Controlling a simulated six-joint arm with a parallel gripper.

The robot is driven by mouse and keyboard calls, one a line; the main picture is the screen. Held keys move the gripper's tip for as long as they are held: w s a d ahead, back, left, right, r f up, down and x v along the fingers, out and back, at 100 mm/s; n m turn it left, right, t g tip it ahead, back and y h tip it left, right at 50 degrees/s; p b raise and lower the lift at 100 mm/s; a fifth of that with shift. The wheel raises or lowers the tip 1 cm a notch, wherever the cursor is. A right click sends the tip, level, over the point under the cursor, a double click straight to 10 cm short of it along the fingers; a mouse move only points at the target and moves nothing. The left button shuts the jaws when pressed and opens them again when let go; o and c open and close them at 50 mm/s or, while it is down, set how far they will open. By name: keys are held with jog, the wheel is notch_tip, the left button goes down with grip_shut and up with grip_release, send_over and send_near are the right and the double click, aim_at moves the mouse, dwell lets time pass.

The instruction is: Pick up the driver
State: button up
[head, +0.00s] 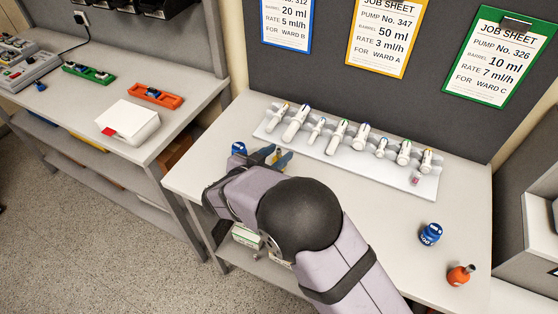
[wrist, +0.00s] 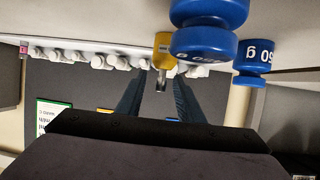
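The driver appears to be the small yellow-handled tool (wrist: 161,48) with a short dark metal tip in the wrist view. In the head view, a yellow bit (head: 278,154) shows between the blue-grey fingers of my gripper. My gripper (head: 274,156) is low over the left part of the white bench. In the wrist view the fingertips (wrist: 161,82) are apart, one on each side of the driver's metal tip, with gaps visible. The handle lies beyond the fingertips. My arm hides part of the bench around it.
A blue weight (head: 238,148) stands left of my gripper; blue weights loom close in the wrist view (wrist: 206,38). A white rack (head: 350,155) of several syringes lies behind. Another blue weight (head: 430,234) and an orange one (head: 460,275) stand right.

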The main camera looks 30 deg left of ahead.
jog(key=shift+w+p, duration=0.35)
jog(key=shift+w, duration=0.15)
jog(key=shift+p+x, duration=0.7)
jog(key=shift+x, duration=1.4)
grip_shut()
